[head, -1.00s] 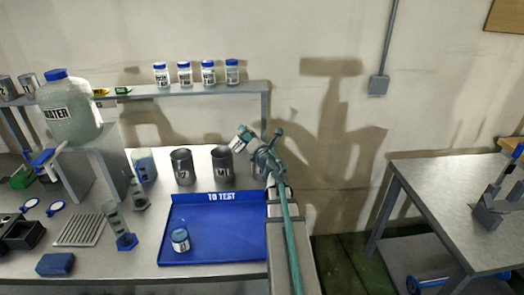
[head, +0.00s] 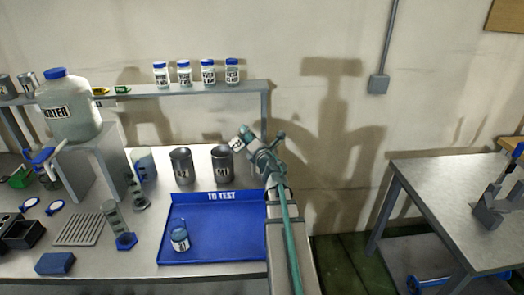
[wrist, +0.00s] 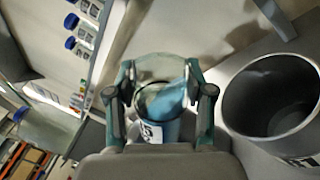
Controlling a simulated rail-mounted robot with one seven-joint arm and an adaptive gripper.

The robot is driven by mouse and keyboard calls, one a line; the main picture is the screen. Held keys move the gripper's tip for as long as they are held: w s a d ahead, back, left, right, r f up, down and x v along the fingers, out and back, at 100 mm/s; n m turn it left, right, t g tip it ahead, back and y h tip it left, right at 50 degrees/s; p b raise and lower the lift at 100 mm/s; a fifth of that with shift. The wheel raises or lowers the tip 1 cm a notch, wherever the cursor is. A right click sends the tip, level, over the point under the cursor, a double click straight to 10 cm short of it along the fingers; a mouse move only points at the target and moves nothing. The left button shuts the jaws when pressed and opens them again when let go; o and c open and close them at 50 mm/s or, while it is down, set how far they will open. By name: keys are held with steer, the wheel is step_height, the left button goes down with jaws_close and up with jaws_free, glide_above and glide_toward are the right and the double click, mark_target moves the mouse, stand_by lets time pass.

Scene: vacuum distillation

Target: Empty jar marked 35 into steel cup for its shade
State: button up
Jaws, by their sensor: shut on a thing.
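My gripper (head: 254,153) is shut on a small labelled jar (head: 237,145), holding it tilted above and right of the right-hand steel cup. In the wrist view, my gripper (wrist: 160,75) has a finger on each side of the jar (wrist: 152,128). The jar's mouth looks open, with blue liquid inside; its label is partly hidden and seems to end in 5. The right-hand dark steel cup (head: 222,166) stands upright on the bench. A cup beside the jar in the wrist view (wrist: 232,112) shows no visible contents. I cannot see any stream falling.
A second steel cup (head: 181,167) stands left of the first. A shelf (head: 150,89) behind carries several blue-capped jars. A large water jug (head: 70,108) stands at left.

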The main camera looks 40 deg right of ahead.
steer(key=shift+f, duration=0.1)
steer(key=shift+d+r+m+p, duration=0.1)
steer(key=shift+m+p, duration=0.1)
steer(key=shift+m, duration=0.35)
steer(key=shift+r+m+p, duration=0.1)
steer(key=shift+m+p, duration=0.05)
steer(key=shift+m, duration=0.4)
steer(key=shift+s+d+f+m+h, duration=0.15)
steer(key=shift+f+m+h, duration=0.15)
steer(key=shift+f+m, duration=0.5)
stand_by(1.5)
steer(key=shift+s+d+r+m+p, duration=0.1)
steer(key=shift+d+r+m+p, duration=0.2)
steer(key=shift+m, duration=0.3)
steer(key=shift+s+d+r+m+p, duration=0.15)
steer(key=shift+d+m, duration=0.25)
steer(key=shift+m, duration=0.2)
stand_by(0.8)
steer(key=shift+d+r+m+h+p, duration=0.15)
steer(key=shift+m+h+p, duration=0.35)
steer(key=shift+m, duration=0.5)
stand_by(0.8)
steer(key=shift+d+f, duration=0.1)
steer(key=shift+f, duration=0.15)
